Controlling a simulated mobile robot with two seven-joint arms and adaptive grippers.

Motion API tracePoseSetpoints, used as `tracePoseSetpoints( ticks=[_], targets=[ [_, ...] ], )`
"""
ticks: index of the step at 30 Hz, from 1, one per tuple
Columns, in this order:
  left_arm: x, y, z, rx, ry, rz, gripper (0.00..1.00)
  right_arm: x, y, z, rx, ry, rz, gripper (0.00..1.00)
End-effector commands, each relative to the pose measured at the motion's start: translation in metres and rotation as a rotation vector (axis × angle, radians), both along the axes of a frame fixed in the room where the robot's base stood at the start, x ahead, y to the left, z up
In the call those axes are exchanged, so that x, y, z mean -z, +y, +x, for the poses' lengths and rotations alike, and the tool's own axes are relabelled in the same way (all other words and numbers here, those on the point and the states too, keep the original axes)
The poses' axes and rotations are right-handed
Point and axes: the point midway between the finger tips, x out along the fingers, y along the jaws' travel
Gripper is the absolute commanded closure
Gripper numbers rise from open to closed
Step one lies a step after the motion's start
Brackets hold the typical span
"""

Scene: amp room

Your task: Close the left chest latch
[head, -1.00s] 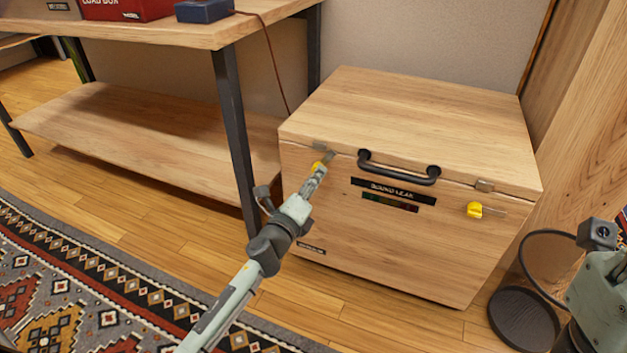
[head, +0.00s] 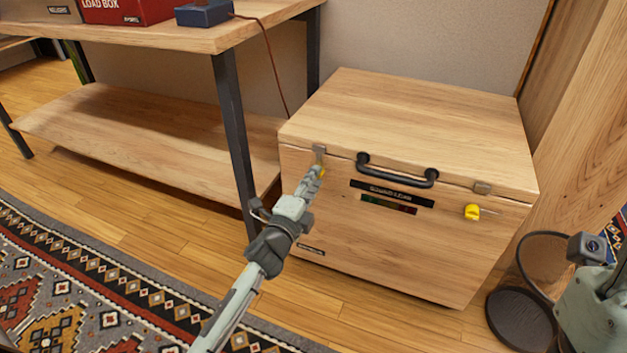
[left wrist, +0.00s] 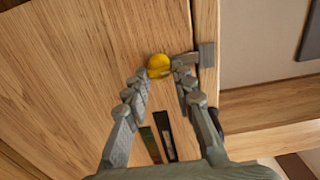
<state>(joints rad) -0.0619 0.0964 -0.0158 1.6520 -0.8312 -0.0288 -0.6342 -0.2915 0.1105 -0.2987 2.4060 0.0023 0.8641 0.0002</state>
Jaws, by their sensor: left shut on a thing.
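The wooden chest (head: 420,115) stands with its lid down. Its left latch has a yellow knob (head: 323,174) and a metal catch plate (head: 319,152) at the lid seam. My left gripper (head: 317,169) is at this latch and partly hides it. In the left wrist view the yellow knob (left wrist: 159,66) sits at the fingertips, with its metal arm reaching to the catch plate (left wrist: 205,54). The fingers are shut on the left latch. The right latch (head: 472,212) has its yellow knob low, with its arm pointing right, away from its catch plate (head: 482,188).
A black handle (head: 398,176) is on the chest front between the latches. A wooden shelf bench (head: 150,130) stands left of the chest. A round black base (head: 522,318) is on the floor at right. A patterned rug (head: 110,300) lies in front.

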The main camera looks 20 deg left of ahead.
Motion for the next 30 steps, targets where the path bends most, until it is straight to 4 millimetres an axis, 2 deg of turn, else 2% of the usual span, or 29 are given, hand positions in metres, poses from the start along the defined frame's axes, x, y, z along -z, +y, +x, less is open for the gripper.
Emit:
tracePoseSetpoints(
  ticks=[11,12,17,26,30],
  targets=[
    [0.0,0.001,0.0,-0.003,0.001,-0.007,1.0,0.002,0.0,0.001,0.0,0.006,-0.001,0.6],
    [0.0,0.001,0.0,-0.003,0.001,-0.007,0.73,0.001,0.0,0.001,0.0,0.005,-0.002,0.6],
    [0.0,0.001,0.0,-0.002,0.0,-0.006,0.54,0.001,0.001,0.0,-0.001,0.001,-0.007,0.6],
    [0.0,0.0,-0.002,-0.001,0.001,-0.005,0.54,-0.001,0.0,0.001,0.001,-0.004,-0.01,0.6],
    [0.001,0.0,-0.015,-0.001,0.002,-0.005,0.54,0.0,0.0,0.0,0.001,-0.004,-0.008,0.6]
  ],
)
